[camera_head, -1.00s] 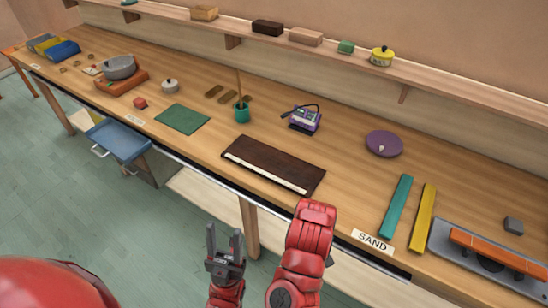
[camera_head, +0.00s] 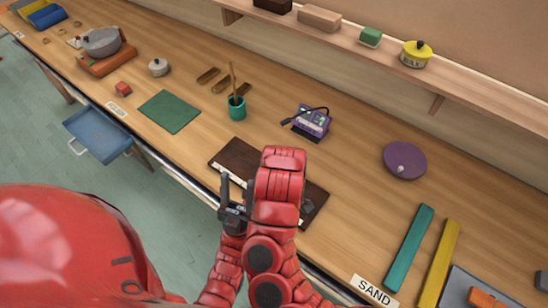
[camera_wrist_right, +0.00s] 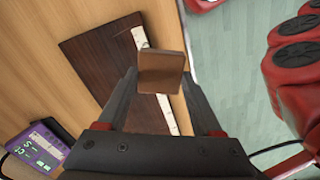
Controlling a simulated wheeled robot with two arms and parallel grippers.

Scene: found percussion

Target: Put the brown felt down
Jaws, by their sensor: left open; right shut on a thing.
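The brown felt (camera_wrist_right: 162,68) is a small brown block between the fingertips of my right gripper (camera_wrist_right: 160,88), which is shut on it. Below it in the right wrist view lies a dark brown board (camera_wrist_right: 92,50) with a pale strip along one edge. I cannot tell whether the felt touches the board.
A purple device with a cable (camera_head: 312,122) stands behind the board. A green mat (camera_head: 169,111), a teal cup with sticks (camera_head: 237,108) and a purple disc (camera_head: 404,160) lie around it. Teal (camera_head: 409,248) and yellow (camera_head: 438,265) bars are at right. Bare wood lies between the disc and board.

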